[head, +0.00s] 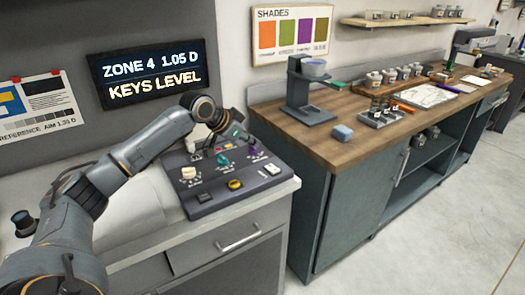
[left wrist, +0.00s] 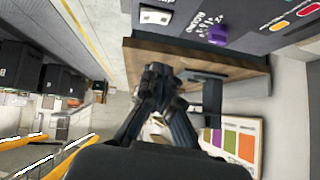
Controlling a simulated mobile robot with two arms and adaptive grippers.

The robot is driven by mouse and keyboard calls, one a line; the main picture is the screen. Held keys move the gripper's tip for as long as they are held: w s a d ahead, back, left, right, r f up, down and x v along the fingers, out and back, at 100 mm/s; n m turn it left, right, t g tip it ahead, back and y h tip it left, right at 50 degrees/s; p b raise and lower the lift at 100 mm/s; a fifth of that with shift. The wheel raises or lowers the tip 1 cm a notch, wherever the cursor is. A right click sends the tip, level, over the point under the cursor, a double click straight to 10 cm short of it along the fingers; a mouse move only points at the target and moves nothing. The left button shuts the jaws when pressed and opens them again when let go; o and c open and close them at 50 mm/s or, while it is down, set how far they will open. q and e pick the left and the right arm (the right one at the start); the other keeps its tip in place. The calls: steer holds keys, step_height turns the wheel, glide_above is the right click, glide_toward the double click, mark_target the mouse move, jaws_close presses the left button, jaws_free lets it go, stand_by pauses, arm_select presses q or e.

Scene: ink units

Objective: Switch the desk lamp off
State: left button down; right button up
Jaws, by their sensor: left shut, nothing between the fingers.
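A dark lamp-like fixture with an overhanging arm (head: 474,36) stands at the far right end of the wooden bench; I cannot tell for sure that it is the desk lamp, nor whether it is lit, and no switch on it can be made out. My left gripper (head: 238,138) is above the back of the sloped control panel (head: 205,199), far from that fixture. In the left wrist view its fingers (left wrist: 158,72) are together and empty. My right gripper is not in view.
Floor at right is clear.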

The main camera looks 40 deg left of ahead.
arm_select(q)
steer(key=shift+s+a+r, duration=0.5)
steer(key=shift+s+r, duration=0.2)
steer(key=shift+r, duration=0.05)
steer(key=shift+f, duration=0.1)
